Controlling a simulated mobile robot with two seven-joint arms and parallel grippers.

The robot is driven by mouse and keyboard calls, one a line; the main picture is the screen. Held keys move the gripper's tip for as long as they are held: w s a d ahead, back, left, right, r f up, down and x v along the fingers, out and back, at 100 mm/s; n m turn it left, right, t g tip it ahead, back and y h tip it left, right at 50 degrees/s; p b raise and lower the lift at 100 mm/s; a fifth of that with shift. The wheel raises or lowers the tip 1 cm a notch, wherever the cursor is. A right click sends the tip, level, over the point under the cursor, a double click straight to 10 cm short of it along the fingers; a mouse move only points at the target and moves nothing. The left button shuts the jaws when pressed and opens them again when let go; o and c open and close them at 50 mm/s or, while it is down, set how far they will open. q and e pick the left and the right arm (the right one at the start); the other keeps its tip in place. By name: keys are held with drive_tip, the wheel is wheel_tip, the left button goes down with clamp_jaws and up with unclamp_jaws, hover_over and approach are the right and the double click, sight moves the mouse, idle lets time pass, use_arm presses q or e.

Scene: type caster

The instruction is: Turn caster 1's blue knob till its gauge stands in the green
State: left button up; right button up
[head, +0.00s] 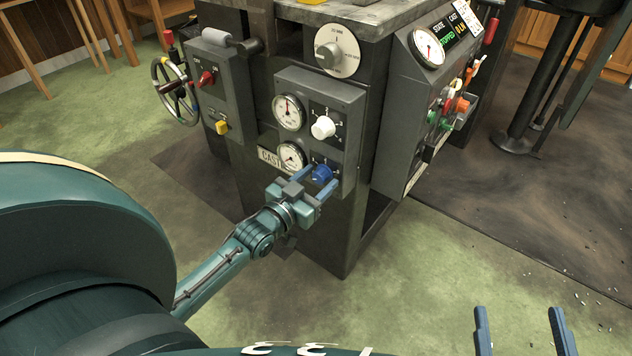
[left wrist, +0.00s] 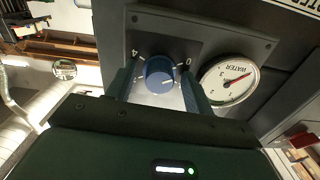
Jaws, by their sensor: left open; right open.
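The blue knob (head: 321,174) is on the lower part of the dark control box on the caster's front. My left gripper (head: 317,179) is open, with its fingers on either side of the knob; I cannot tell if they touch it. In the left wrist view the knob (left wrist: 160,75) shows between the fingers, with dial marks 0 and 4 around it. The WATER gauge (left wrist: 229,80) is beside it, also in the head view (head: 291,156). My right gripper (head: 519,318) is open and empty at the bottom right.
Above are a white knob (head: 323,128) and another gauge (head: 288,112). A switch box with a red switch (head: 206,78) and yellow knob (head: 222,127) is at left, by a handwheel (head: 175,90). A slanted console (head: 408,110) is at right.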

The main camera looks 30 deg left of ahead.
use_arm(q)
drive_tip(key=c, duration=1)
drive_tip(key=shift+o, duration=0.2)
drive_tip(key=shift+r+m+p, duration=0.1)
drive_tip(key=shift+m+p, duration=0.2)
